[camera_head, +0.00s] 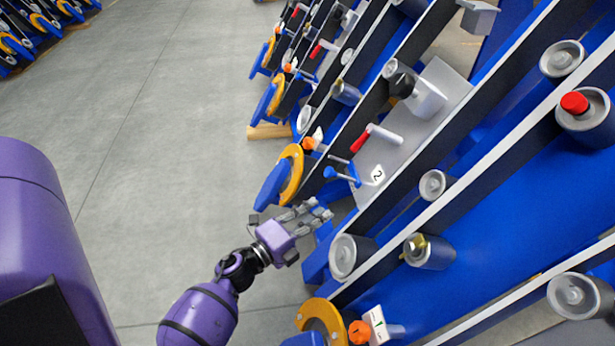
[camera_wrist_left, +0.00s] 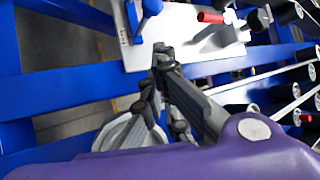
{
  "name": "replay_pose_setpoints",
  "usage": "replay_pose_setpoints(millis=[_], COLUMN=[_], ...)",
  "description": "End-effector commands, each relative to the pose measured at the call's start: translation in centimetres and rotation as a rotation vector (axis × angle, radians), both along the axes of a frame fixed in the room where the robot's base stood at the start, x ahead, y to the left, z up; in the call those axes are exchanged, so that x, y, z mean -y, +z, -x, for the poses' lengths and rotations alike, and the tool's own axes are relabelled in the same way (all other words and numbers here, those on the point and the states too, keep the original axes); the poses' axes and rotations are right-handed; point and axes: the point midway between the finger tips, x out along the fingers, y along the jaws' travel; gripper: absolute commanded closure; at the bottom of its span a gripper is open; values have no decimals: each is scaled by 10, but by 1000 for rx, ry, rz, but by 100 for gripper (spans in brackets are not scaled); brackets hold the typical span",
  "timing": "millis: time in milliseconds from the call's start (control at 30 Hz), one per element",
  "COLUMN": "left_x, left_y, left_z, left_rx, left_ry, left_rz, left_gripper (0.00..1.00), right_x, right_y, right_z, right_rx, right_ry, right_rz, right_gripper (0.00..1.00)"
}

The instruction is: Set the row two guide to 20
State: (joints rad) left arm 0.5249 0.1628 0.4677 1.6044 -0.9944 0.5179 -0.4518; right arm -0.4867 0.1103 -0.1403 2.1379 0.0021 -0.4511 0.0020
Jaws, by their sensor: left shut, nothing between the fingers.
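The row two unit has a light grey plate (camera_head: 385,158) with a label "2" (camera_head: 377,174). On it are a red-tipped lever (camera_head: 361,141) and a blue handle (camera_head: 342,175). A yellow disc (camera_head: 293,172) with an orange knob (camera_head: 309,143) stands at its left end. My left gripper (camera_head: 327,212) is shut and empty, just below the blue handle in the head view and apart from it. In the left wrist view, the shut fingers (camera_wrist_left: 162,50) lie over the lower edge of the plate (camera_wrist_left: 190,55). The red lever (camera_wrist_left: 210,17) shows beyond them. No scale reading is legible. My right gripper is not in view.
Blue beams and grey rollers (camera_head: 343,256) crowd the right side. Another yellow disc (camera_head: 322,318) with an orange knob (camera_head: 360,332) is nearer me. Similar units stretch behind row two.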

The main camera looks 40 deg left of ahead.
Motion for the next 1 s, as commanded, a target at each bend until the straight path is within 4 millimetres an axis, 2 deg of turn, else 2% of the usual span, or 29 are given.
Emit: replay_pose_setpoints(millis=[33, 200, 400, 1000], left_x=[3, 8, -9, -19], left_y=[-1, 1, 1, 4], left_z=[-13, -47, -69, -81], left_rx=[2, 1, -1, -1], left_ry=[-2, -1, 0, -1], left_rz=[-2, -1, -1, -1], left_gripper=[100, 100, 100, 100], right_x=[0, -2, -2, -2], right_y=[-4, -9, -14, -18], right_z=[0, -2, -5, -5], right_rx=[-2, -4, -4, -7], right_ry=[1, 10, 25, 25], right_rz=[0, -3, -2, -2], right_gripper=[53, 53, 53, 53])
